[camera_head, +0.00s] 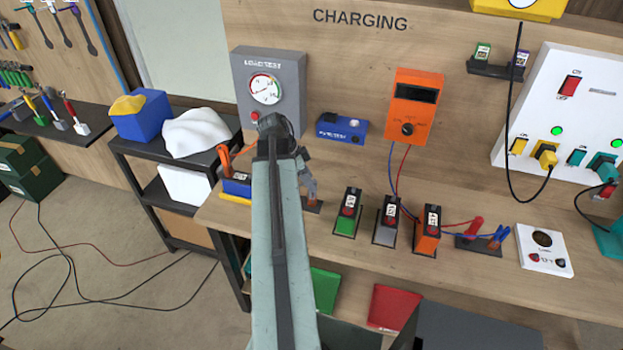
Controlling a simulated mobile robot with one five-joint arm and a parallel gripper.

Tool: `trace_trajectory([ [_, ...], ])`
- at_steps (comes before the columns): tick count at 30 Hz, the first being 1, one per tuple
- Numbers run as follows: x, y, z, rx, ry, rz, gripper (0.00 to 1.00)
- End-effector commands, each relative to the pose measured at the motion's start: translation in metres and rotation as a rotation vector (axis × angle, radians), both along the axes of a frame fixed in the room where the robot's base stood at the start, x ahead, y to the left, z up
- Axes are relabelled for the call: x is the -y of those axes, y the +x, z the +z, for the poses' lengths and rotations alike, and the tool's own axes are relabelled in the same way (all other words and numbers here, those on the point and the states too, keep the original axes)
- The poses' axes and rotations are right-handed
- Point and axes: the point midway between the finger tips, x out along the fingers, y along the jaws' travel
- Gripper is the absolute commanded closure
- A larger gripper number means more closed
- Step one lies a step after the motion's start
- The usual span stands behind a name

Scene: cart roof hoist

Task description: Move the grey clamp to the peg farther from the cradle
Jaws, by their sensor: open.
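My arm rises through the middle of the view and hides part of the bench. A grey jointed piece just right of it looks like part of my gripper (308,178). It is open, and the rest is hidden. Below it is a small dark plate (313,206) with a brownish upright piece, possibly a peg. I cannot make out a grey clamp for certain. A dark stand (478,246) at the right holds a red clamp (474,228) and a blue clamp (499,236). Which holder is the cradle, I cannot tell.
Green (347,213), grey (387,220) and orange (428,230) batteries stand on the bench (330,240). An orange meter (413,105) with red and blue leads hangs above. An orange-handled thing (224,160) is left of my arm. A white panel (548,262) lies at right.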

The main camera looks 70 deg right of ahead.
Motion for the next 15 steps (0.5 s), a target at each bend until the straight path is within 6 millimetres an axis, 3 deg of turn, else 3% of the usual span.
trace_trajectory([
  [1,-0.002,0.004,0.019,0.0,0.001,0.002,0.55],
  [6,-0.009,0.014,0.044,0.0,0.001,0.002,0.55],
  [15,-0.011,0.017,0.044,0.0,0.0,0.0,0.55],
])
